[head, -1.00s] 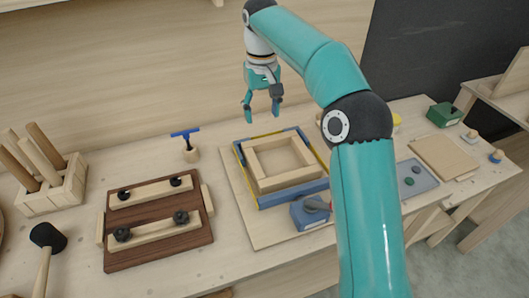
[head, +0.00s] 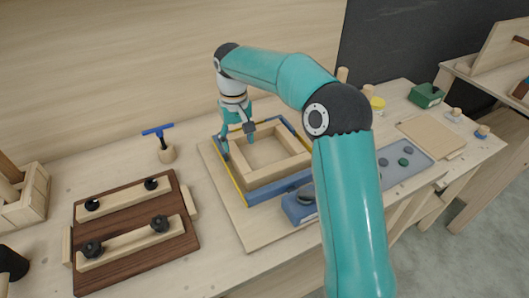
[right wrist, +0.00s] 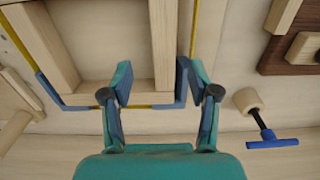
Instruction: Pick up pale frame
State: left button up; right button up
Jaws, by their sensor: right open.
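The pale frame (head: 287,165) is a square of light wooden bars. It lies inside a blue and yellow form (head: 267,189) on a pale board on the bench. My right gripper (head: 238,151) is open over the frame's left side, near its back left corner. In the right wrist view the pale frame (right wrist: 164,45) shows beyond the fingers, with one of its bars in line with the gap between the open fingers (right wrist: 166,92). I cannot tell whether the fingers touch it. My left gripper is not in view.
A blue block (head: 300,206) stands at the form's front right. A dark board with clamped pale bars (head: 130,230) lies to the left. A blue T-handled tool (head: 160,140) stands in a wooden holder behind it. A grey tray (head: 405,165) lies to the right.

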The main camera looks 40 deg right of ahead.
aim_at(238, 156)
jog(key=shift+a+f+p, duration=0.15)
jog(key=shift+f, duration=1.45)
jog(key=shift+a+f+p, duration=0.1)
jog(key=shift+f+p, duration=0.05)
jog(key=shift+f, duration=1.4)
jog(key=shift+r, duration=0.1)
grip_shut()
